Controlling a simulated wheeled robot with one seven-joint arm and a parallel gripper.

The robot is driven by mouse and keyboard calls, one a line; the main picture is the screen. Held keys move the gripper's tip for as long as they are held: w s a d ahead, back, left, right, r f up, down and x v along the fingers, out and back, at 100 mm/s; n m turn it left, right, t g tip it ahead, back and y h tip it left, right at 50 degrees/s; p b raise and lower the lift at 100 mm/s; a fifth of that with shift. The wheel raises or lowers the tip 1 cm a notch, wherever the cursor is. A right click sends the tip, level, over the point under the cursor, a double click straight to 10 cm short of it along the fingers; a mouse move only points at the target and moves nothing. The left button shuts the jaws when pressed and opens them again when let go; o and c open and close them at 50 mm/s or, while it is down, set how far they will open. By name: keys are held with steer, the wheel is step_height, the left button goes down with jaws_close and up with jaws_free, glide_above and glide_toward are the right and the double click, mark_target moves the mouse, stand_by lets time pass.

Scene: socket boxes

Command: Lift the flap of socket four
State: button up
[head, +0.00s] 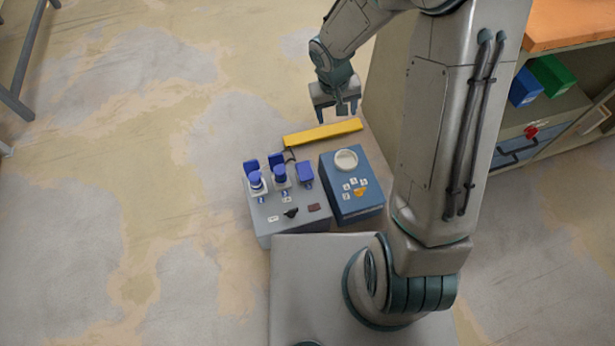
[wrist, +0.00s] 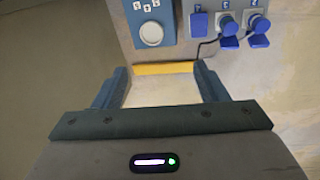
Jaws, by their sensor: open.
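A grey box (head: 290,226) carries three sockets with blue flaps. The left flap (head: 251,167) and the middle flap (head: 276,160) stand up behind blue plugs. The right flap (head: 305,173) has no plug in front; it also shows in the wrist view (wrist: 200,23). A blue box (head: 352,205) beside it has a round white piece (head: 346,160) on top. My gripper (head: 340,118) is open and empty, apart from the flaps, above and behind the boxes. Its fingers frame a yellow bar in the wrist view (wrist: 162,77).
The yellow bar (head: 323,133) lies behind the boxes, near a black cable (head: 289,155). A small orange piece (head: 361,191) is on the blue box. A shelf with an orange top (head: 570,22) stands at the right.

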steer(key=g+y+b, duration=0.1)
steer(key=b, duration=0.7)
glide_above(307, 179)
step_height(307, 179, down, 24)
steer(key=shift+n, duration=0.4)
step_height(307, 179, down, 13)
steer(key=b, duration=0.6)
steer(key=shift+w+d+r, duration=0.1)
